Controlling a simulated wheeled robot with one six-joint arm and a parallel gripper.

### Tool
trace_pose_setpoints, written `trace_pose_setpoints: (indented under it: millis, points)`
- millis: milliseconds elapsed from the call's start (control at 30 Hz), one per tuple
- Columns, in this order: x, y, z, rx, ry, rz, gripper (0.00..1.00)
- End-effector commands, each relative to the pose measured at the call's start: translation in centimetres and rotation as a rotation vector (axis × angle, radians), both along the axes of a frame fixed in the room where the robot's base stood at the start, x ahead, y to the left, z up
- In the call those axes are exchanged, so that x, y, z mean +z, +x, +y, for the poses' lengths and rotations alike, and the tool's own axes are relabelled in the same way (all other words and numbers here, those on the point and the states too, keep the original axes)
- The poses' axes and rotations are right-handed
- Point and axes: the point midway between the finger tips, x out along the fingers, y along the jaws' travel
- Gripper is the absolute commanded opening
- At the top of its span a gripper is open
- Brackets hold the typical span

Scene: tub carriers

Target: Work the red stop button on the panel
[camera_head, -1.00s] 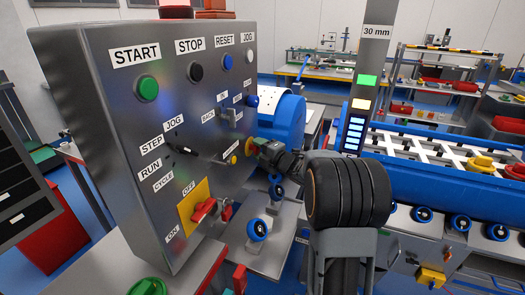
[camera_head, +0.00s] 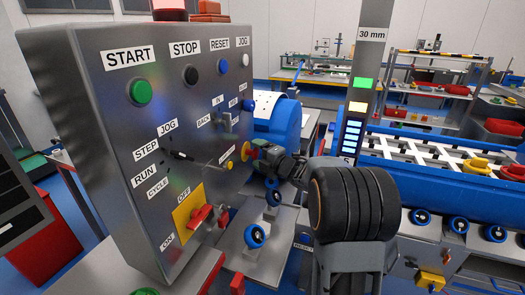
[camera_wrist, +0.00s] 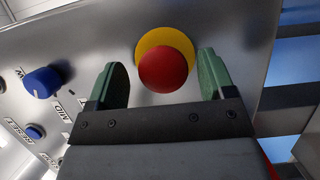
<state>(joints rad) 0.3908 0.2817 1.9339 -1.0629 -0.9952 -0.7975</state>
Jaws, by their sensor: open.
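The red stop button (camera_wrist: 163,70) is a round mushroom head on a yellow disc. In the wrist view it sits between my gripper's (camera_wrist: 162,78) two green fingers, which are open on either side of it; I cannot tell whether they touch it. In the head view the yellow disc (camera_head: 245,152) shows at the right side of the grey panel (camera_head: 105,85), with my gripper (camera_head: 261,153) right in front of it. The red head is mostly hidden there by my gripper.
The panel also carries a green START button (camera_head: 141,92), a black button (camera_head: 190,74) under the STOP label, a blue RESET button (camera_head: 222,66) and a red rotary switch (camera_head: 201,216) on yellow. A blue conveyor (camera_head: 440,178) stands to the right.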

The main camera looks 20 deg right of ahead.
Motion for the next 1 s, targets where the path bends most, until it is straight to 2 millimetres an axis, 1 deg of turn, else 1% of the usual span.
trace_pose_setpoints:
  millis: [167,200,267,333,367,400,500,600,800,1000]
  points:
    - [2.7,0.0,0.0,-0.001,-0.002,-0.007,0.76]
    - [3.6,-0.3,0.0,-0.002,-0.002,-0.008,0.76]
    - [4.8,-1.4,0.1,0.0,-0.003,-0.013,0.81]
    - [6.4,-2.5,0.3,0.0,-0.001,-0.018,0.81]
    - [7.1,-3.0,0.4,0.0,-0.001,-0.02,0.81]
    - [7.9,-3.7,0.5,0.0,0.001,-0.021,0.76]
    - [9.7,-5.4,0.7,0.0,0.001,-0.016,0.76]
    - [10.2,-7.6,1.0,-0.002,0.001,-0.011,0.76]
    - [11.6,-11.0,1.4,-0.003,-0.001,-0.007,0.76]
    - [12.4,-13.0,1.7,-0.002,0.0,-0.003,0.76]
